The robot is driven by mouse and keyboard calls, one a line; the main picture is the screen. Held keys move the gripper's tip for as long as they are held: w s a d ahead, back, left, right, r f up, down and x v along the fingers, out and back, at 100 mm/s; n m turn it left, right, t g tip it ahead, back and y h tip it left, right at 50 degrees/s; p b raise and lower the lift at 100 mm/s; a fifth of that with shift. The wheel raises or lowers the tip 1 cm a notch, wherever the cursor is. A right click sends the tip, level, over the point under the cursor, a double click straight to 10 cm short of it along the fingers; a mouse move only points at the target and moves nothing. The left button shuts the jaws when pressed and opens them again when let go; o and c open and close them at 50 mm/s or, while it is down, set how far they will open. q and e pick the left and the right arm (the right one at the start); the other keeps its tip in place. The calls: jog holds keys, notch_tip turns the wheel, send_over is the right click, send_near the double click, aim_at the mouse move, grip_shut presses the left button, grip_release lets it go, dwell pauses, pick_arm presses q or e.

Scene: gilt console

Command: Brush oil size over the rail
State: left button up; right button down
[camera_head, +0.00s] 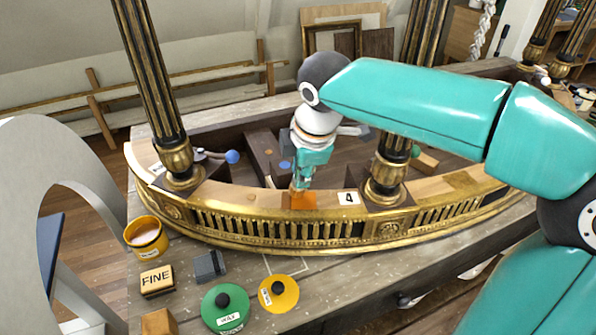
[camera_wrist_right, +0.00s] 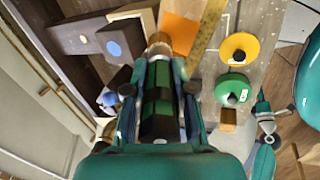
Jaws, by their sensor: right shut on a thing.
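The curved rail (camera_head: 330,225) has a gilt, pierced front and a pale wood top, with an orange patch (camera_head: 303,203) on the top near a "4" card (camera_head: 348,198). The patch also shows in the wrist view (camera_wrist_right: 180,32). My right gripper (camera_head: 299,184) points down over the patch, shut on what looks like a brush (camera_wrist_right: 158,46). Its tip is at or just above the patch; contact cannot be told. The gripper hides most of it. What appears to be my left gripper (camera_wrist_right: 264,112) shows small in the wrist view; its opening is unclear.
Black-and-gold columns (camera_head: 160,105) rise from the rail. On the bench front stand a yellow pot (camera_head: 146,238), a "FINE" block (camera_head: 157,281), a grey block (camera_head: 210,265), a green lid (camera_head: 224,304) and a yellow lid (camera_head: 278,290).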

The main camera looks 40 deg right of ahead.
jog(key=shift+s+d, duration=0.35)
jog(key=shift+d, duration=0.05)
jog(key=shift+s+r+p, duration=0.1)
jog(key=shift+r+p, duration=0.2)
jog(key=shift+p, duration=0.1)
jog(key=shift+r+p, duration=3.05)
jog(key=shift+r, duration=0.4)
